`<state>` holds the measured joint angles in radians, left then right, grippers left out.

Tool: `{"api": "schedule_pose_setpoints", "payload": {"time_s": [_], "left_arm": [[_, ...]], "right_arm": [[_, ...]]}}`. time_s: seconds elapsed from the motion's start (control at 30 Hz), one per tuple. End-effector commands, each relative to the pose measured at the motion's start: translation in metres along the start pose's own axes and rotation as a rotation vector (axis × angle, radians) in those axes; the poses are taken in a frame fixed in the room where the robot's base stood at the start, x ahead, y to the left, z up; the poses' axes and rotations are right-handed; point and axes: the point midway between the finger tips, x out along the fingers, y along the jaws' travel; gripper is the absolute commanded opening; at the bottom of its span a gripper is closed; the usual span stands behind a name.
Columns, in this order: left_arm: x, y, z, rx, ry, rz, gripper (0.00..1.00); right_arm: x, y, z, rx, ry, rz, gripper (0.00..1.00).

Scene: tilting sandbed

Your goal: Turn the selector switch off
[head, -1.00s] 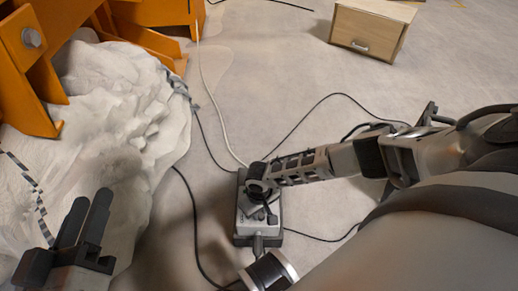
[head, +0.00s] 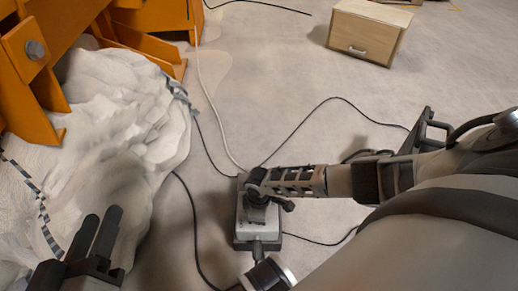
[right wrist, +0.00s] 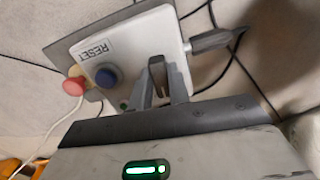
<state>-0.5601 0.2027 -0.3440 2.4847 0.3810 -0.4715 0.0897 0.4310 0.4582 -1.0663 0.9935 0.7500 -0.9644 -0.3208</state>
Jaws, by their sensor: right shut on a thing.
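The grey control box (head: 243,228) lies on the floor, partly hidden by my right gripper (head: 256,192) in the head view. In the right wrist view the box (right wrist: 128,32) shows a RESET label, a blue button (right wrist: 106,76) and a red mushroom button (right wrist: 74,86). My right gripper (right wrist: 162,90) has its two fingers on either side of the dark selector switch (right wrist: 157,72) and is shut on it. The switch's marks are not readable. My left gripper (head: 97,235) is empty, its fingers slightly apart, over the sand at the lower left.
The white sand bed (head: 125,110) and orange frame (head: 150,38) fill the left side. Black and white cables (head: 207,85) run over the floor around the box. A wooden cabinet (head: 368,32) stands at the back right.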

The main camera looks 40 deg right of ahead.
Motion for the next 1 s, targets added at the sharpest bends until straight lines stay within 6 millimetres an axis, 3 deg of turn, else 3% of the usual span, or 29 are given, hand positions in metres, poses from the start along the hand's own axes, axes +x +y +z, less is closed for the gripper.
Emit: {"api": "schedule_pose_setpoints", "payload": {"time_s": [0.3,0.77,0.8,0.87,1.0], "left_arm": [[0.0001,0.0002,-0.0001,-0.003,0.002,0.002,0.36],[0.0,0.0006,-0.0007,-0.003,0.004,0.003,0.36],[0.0,0.0007,-0.0008,-0.003,0.004,0.003,0.36],[0.0,0.0007,-0.0008,-0.003,0.004,0.003,0.36],[0.0,0.0008,-0.001,-0.003,0.004,0.003,0.36]], "right_arm": [[0.0001,0.0,0.0002,-0.101,-0.001,-0.001,0.0],[-0.0001,0.0,-0.0002,-0.117,0.0,-0.001,0.0],[-0.0001,0.0,-0.0003,-0.117,0.0,-0.001,0.21],[0.0,-0.0001,-0.0003,-0.117,0.0,-0.001,0.38],[-0.0001,0.0001,-0.0003,-0.116,0.0,-0.001,0.4]]}}
